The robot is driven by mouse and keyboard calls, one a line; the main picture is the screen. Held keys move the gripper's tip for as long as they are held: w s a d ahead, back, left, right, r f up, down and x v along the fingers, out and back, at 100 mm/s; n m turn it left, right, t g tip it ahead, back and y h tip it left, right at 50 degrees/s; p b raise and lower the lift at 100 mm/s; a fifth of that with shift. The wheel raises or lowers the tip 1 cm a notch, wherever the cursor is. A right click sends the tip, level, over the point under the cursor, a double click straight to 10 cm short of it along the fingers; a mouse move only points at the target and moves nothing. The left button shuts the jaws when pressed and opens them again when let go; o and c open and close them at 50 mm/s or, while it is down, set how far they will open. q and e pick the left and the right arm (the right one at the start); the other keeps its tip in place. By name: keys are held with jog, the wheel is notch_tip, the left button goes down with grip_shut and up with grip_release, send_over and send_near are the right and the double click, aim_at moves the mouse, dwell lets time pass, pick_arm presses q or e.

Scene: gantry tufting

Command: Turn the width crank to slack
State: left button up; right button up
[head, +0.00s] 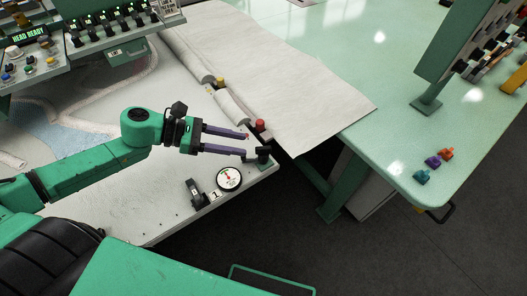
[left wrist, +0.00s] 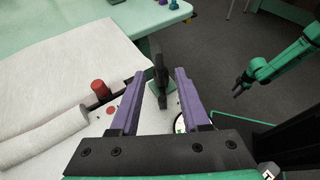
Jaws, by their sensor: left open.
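The width crank (head: 263,156) appears to be the small dark handle at the near right corner of the white bed (head: 150,228). My left gripper (head: 246,145) is open, with its two purple fingers reaching right toward the handle. In the left wrist view, the dark upright handle (left wrist: 160,82) shows between the spread fingers (left wrist: 160,72), with a gap on each side. I cannot tell whether either finger touches it. A round dial gauge (head: 229,178) with a red needle is beside the crank; a finger partly hides it in the left wrist view.
A red knob (head: 260,125) and a yellow knob (head: 220,82) stand by the fabric roll. A pale sheet (head: 290,85) spans to the green table (head: 400,150). A black bracket (head: 195,193) is left of the gauge. My right arm (left wrist: 285,62) is at right in the left wrist view.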

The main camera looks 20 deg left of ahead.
aim_at(263, 148)
pick_arm(q)
jog(key=x, duration=0.7)
jog(key=shift+w+r, duration=0.15)
jog(key=shift+w+d+f, duration=0.1)
jog(key=shift+d+f, duration=0.15)
jog(key=shift+c, duration=0.3)
grip_shut()
